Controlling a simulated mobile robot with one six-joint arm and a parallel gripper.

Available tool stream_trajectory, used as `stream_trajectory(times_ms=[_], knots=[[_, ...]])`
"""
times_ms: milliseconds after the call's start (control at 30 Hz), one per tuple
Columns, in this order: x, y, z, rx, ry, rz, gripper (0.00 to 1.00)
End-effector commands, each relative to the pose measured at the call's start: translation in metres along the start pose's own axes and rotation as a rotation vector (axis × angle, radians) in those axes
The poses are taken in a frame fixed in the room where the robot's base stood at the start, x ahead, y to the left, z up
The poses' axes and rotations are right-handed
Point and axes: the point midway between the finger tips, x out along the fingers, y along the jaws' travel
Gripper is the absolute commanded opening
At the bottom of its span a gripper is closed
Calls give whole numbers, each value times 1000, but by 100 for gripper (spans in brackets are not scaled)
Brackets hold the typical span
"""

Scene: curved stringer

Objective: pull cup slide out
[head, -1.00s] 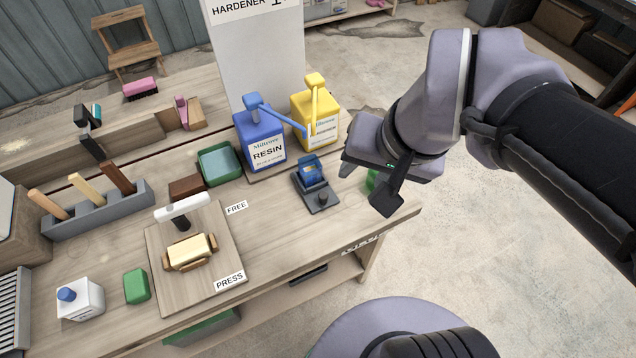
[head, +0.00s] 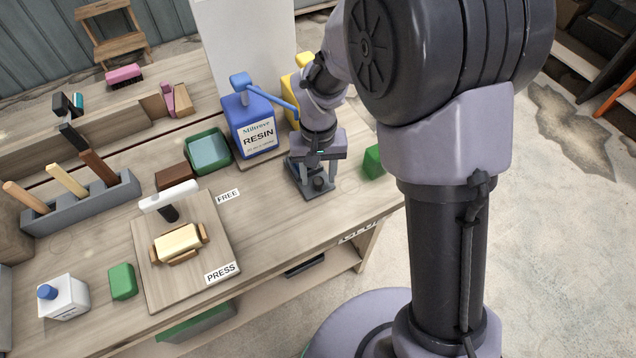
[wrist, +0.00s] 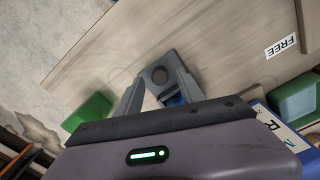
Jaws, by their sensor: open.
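The cup slide (head: 317,194) is a dark grey plate with a round knob (wrist: 160,75) at its front end, on the bench in front of the pump bottles. My gripper (head: 318,177) is right above it, pointing down and open. In the wrist view the two fingers stand on either side of the knob, with gaps visible. I cannot tell how far down the fingers reach beside it. A bit of the blue cup (wrist: 173,101) shows between the fingers in the wrist view. In the head view my gripper hides the cup.
The blue resin bottle (head: 254,130) stands close behind left, and the yellow bottle (head: 297,88) is partly hidden by my arm. A green block (head: 373,160) lies just right of the slide. The bench in front is clear to its edge.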

Motion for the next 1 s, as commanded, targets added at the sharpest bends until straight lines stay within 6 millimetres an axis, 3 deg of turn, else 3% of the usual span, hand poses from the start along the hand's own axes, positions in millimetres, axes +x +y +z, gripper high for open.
stream_trajectory(times_ms=[33,133,467,700,1000], knots=[[12,0,0,0,0,0,46],[23,0,0,0,0,0,46],[26,0,0,0,1,0,46],[26,0,0,0,1,0,0],[26,0,0,1,1,0,0]])
